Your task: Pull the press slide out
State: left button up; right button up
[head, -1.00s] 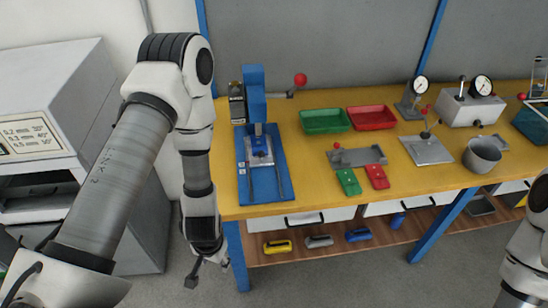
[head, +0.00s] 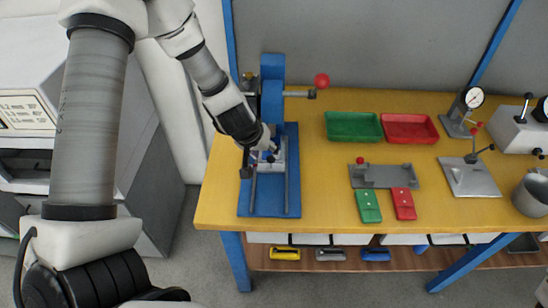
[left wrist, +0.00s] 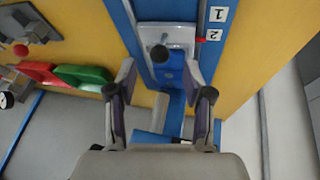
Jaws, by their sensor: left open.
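The blue press (head: 272,80) stands at the table's left end, with a lever ending in a red ball (head: 321,80). Its blue base plate (head: 270,205) carries two rails running toward the front edge. The silver press slide (head: 280,148) lies between the rails and is partly hidden by my left gripper (head: 258,160). In the left wrist view the slide (left wrist: 178,32) shows a dark round knob (left wrist: 158,53). The left gripper (left wrist: 160,92) is open and empty, its fingers apart, with the knob just beyond the gap between the tips. My right gripper is out of view.
Green (head: 353,126) and red (head: 409,128) trays stand right of the press. A grey fixture (head: 385,176) and small green (head: 368,205) and red (head: 404,203) blocks lie in front of them. Yellow table top (head: 325,205) is bare between the press base and these blocks.

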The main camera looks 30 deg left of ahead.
aim_at(269, 159)
pick_arm(q)
jog(key=shift+s+f+b, duration=0.2)
jog(key=shift+f+b, duration=0.25)
jog(key=shift+f, duration=0.45)
jog(key=shift+w+f, duration=0.3)
jog(key=shift+f, duration=0.25)
jog(key=shift+w+f+b, duration=0.35)
jog(key=shift+w+f, duration=0.6)
jog(key=shift+w, duration=0.3)
jog(key=shift+r, duration=0.15)
jog(key=shift+s+r, duration=0.25)
jog(key=shift+c, duration=0.3)
jog(key=shift+s+r, duration=0.15)
jog(key=shift+s, duration=0.15)
jog(key=c, duration=0.6)
jog(key=shift+d, duration=0.1)
grip_shut()
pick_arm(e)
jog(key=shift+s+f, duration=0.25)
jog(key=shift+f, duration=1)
